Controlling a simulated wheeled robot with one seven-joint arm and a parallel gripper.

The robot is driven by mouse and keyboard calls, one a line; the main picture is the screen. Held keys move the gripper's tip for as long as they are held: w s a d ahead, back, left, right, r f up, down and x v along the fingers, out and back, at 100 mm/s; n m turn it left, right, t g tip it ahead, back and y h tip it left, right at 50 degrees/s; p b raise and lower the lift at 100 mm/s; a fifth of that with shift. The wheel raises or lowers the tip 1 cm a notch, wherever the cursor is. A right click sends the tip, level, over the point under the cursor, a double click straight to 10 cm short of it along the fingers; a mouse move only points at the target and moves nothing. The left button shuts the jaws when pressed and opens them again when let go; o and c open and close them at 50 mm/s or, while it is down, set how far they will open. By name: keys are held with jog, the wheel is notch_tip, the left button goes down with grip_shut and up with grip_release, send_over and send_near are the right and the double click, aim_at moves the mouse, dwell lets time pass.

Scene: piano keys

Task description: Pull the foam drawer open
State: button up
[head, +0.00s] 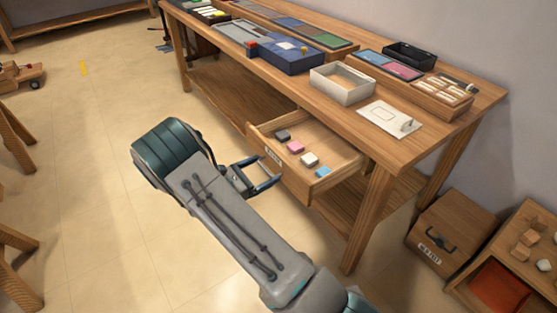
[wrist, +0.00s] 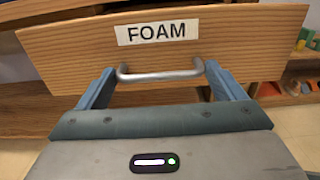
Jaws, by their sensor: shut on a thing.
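The foam drawer (head: 324,152) is a wooden drawer under the front of the workbench. In the head view it is pulled out and open, with several small blocks inside in grey, pink, white and blue. In the wrist view its front (wrist: 240,40) carries a white label reading FOAM. A grey metal handle (wrist: 160,75) is fixed below the label. My gripper (wrist: 160,82) is at the handle, with one blue finger at each end of it, and is shut on it. In the head view my gripper (head: 268,172) meets the drawer front; the handle is hard to make out there.
The wooden workbench (head: 290,85) holds a blue box (head: 290,57), a white open box (head: 342,83) and several trays. A wooden box labelled with a handle (head: 447,232) stands on the floor at right. Open floor (head: 80,130) lies left of my arm.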

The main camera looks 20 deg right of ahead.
jog(key=shift+v, duration=2.3)
jog(key=shift+s+f, duration=0.1)
jog(key=shift+s, duration=0.05)
jog(key=o, duration=1.1)
jog(key=v, duration=1.3)
jog(key=shift+s+a+p, duration=0.15)
jog(key=shift+a+p, duration=0.15)
jog(key=shift+a, duration=0.05)
